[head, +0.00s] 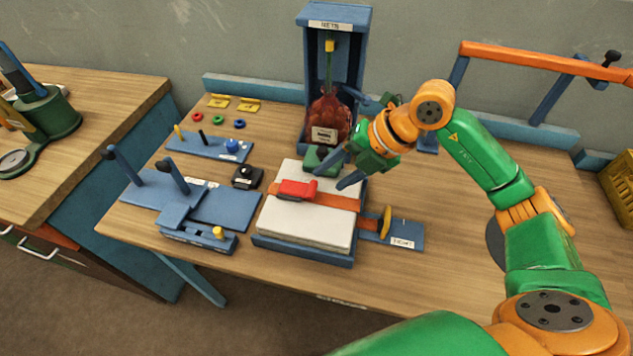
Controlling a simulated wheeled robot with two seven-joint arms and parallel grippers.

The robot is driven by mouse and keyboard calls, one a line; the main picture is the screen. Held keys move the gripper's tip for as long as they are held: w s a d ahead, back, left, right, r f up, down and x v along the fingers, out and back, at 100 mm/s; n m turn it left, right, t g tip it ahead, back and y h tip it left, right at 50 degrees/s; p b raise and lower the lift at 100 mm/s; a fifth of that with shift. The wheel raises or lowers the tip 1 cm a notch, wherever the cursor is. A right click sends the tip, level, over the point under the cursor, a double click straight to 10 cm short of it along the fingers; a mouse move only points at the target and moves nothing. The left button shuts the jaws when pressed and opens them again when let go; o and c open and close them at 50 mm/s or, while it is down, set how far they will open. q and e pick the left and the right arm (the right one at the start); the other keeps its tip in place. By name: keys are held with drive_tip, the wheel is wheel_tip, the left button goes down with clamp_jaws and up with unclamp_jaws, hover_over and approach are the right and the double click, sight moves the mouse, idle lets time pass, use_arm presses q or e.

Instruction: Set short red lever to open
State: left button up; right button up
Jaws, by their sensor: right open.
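A short red lever piece (297,188) lies on an orange strap (338,199) across a white padded block (298,226). It looks nearly flat against the strap; any open mark is too small to read. My right gripper (331,178) reaches in from the right, above the block's back right part. Its two dark fingers are apart and empty, pointing left and down, just right of the red lever. I cannot tell whether they touch the block. My left gripper is not in view.
A blue stand (363,77) with a red-brown sack (328,113) rises behind the block. A blue fixture with upright posts (225,208) and a black box (247,177) are to the left. The table's right side is mostly clear.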

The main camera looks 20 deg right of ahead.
sight(314, 189)
drive_tip(key=p+x, duration=0.1)
drive_tip(key=x, duration=0.4)
drive_tip(key=shift+w+a+f, duration=0.1)
drive_tip(key=shift+w+f, duration=0.05)
drive_tip(key=shift+w, duration=0.05)
drive_tip(key=shift+s, duration=0.1)
drive_tip(key=shift+c, duration=0.9)
clamp_jaws()
